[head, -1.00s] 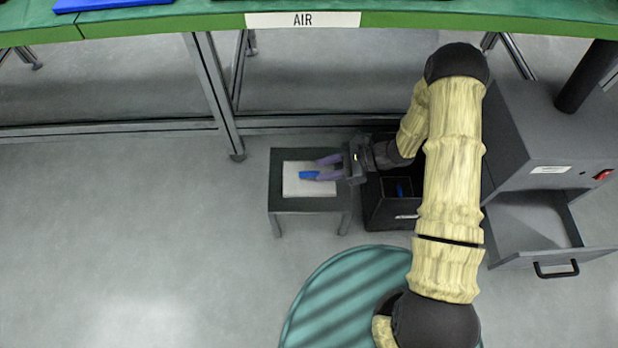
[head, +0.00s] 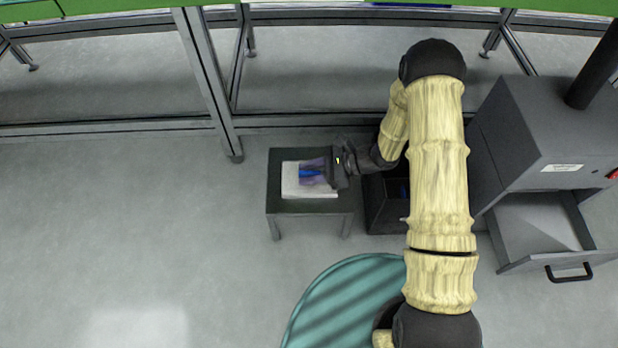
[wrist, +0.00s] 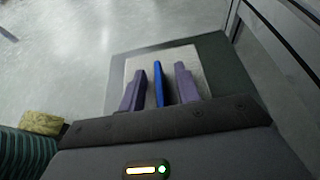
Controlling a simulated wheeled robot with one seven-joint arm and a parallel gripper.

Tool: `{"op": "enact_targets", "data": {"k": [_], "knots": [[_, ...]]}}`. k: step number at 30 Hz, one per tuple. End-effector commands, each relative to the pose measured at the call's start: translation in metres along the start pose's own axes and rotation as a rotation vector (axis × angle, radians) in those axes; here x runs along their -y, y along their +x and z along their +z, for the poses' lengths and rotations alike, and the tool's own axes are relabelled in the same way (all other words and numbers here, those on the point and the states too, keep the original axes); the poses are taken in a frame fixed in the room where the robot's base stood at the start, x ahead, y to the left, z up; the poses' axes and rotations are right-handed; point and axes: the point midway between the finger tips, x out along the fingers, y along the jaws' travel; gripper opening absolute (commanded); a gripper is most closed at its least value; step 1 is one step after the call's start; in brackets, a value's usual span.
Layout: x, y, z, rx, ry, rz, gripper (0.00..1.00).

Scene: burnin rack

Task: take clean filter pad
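A narrow blue pad (head: 309,174) lies over a flat white sheet (head: 294,188) on a small dark table (head: 277,204). In the wrist view the blue pad (wrist: 160,83) stands between the two purple fingers of my gripper (wrist: 161,90). A narrow gap shows on each side of it, so the fingers look open around it. The white sheet (wrist: 195,60) shows beneath and beyond them. In the head view my gripper (head: 315,172) reaches in from the right, and its fingers partly cover the blue pad.
A black open bin (head: 385,212) stands right of the small table, partly behind my arm; something blue is inside. A grey cabinet (head: 545,130) with an open drawer (head: 540,230) is farther right. A metal frame leg (head: 212,85) stands behind the table. Floor to the left is clear.

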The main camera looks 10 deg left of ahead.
Motion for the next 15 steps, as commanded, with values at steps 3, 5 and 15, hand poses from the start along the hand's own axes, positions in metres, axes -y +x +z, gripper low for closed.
{"op": "enact_targets", "data": {"k": [3, 5, 15], "knots": [[0.0000, 0.0002, 0.0001, 0.000, 0.000, 0.001, 0.33], [-0.0002, 0.0006, 0.0002, 0.000, -0.001, 0.001, 0.33], [-0.0003, 0.0012, 0.0005, 0.000, -0.002, 0.003, 0.00]]}}
